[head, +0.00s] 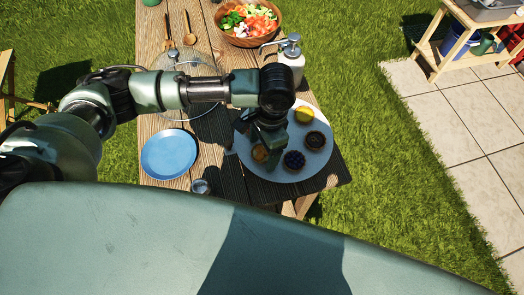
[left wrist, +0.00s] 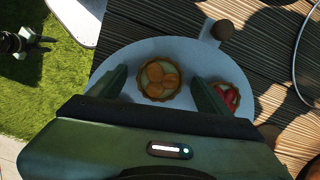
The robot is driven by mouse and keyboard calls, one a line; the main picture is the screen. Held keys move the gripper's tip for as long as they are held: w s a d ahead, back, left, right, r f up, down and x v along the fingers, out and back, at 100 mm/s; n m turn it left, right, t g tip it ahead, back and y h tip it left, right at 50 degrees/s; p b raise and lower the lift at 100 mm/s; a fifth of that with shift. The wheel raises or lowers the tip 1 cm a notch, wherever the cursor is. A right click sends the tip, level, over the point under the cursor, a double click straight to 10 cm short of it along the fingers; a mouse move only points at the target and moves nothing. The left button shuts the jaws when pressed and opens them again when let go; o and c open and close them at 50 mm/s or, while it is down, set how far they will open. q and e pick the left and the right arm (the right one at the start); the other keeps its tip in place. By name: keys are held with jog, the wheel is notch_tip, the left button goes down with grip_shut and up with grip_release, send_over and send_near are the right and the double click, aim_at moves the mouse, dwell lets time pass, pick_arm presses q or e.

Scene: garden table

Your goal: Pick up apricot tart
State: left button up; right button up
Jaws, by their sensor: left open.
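The apricot tart (left wrist: 160,79), a small round crust with orange fruit halves on top, lies on a pale round board (left wrist: 141,52). In the left wrist view it shows between the two fingers of my left gripper (left wrist: 159,77), which are spread apart and hold nothing. Clear space shows between each finger and the crust. In the head view my left gripper (head: 267,143) is over the left part of the board (head: 318,170), and the apricot tart (head: 260,153) is partly hidden by it. My right gripper is not in view.
A yellow tart (head: 304,115), a brown tart (head: 314,140) and a dark berry tart (head: 294,160) share the board. A red-fruit tart (left wrist: 229,96) sits close to one finger. A blue plate (head: 169,154), a glass (head: 201,187), a dispenser (head: 292,60) and a salad bowl (head: 249,22) stand around.

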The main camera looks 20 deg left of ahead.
pick_arm(q)
jog(key=shift+w, duration=0.1)
jog(key=c, duration=1.4)
jog(key=shift+c, duration=0.3)
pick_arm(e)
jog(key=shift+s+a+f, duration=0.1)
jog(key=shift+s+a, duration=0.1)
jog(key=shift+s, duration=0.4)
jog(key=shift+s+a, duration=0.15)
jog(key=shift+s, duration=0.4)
pick_arm(q)
jog(key=shift+r, duration=0.15)
